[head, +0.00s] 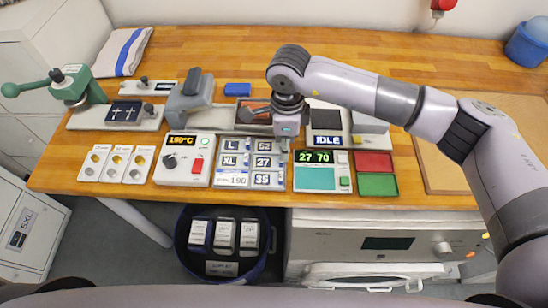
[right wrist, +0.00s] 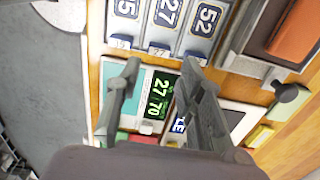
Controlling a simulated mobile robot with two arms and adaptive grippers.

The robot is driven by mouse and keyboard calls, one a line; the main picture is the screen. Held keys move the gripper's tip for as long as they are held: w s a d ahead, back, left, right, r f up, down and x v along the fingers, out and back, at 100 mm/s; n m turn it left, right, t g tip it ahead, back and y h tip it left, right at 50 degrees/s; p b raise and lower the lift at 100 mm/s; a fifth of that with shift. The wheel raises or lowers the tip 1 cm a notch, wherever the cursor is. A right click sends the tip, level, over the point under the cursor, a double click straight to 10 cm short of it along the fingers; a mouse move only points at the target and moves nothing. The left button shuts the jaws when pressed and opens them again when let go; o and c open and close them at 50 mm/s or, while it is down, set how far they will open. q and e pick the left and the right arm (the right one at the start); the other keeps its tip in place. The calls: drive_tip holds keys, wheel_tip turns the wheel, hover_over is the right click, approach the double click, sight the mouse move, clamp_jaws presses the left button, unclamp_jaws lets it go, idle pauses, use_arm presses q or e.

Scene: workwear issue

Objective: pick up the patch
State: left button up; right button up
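Several dark blue patches with white markings lie in a pale rack (head: 214,180); which one the task means I cannot tell. They include the L patch (head: 232,145), the XL patch (head: 230,160), the 52 patch (head: 264,146), the 27 patch (head: 264,162) and the 35 patch (head: 264,179). In the right wrist view, the 27 patch (right wrist: 167,14) and 52 patch (right wrist: 207,20) show beyond the fingertips. My right gripper (head: 287,143) hangs just right of the rack's upper right. Its fingers (right wrist: 161,66) are apart, with nothing seen held between them. My left gripper is not in view.
A display unit reading 27 70 (head: 322,180) stands right of the rack, beside red (head: 373,163) and green (head: 377,184) trays. A heater control box (head: 184,160) is left. A tray with an orange piece (head: 257,107) and an IDLE device (head: 327,119) stand behind.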

sight(268, 161)
drive_tip(key=f+p, duration=0.1)
drive_tip(key=a+f+p, duration=0.1)
drive_tip(key=f, duration=0.1)
drive_tip(key=shift+s+a+f, duration=0.1)
drive_tip(key=shift+s+f, duration=0.05)
drive_tip(key=shift+f, duration=0.7)
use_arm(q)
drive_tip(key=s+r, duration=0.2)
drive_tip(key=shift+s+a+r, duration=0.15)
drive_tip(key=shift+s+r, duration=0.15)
use_arm(e)
drive_tip(key=shift+c, duration=0.4)
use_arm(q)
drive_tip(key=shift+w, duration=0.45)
use_arm(e)
drive_tip(key=c, duration=0.4)
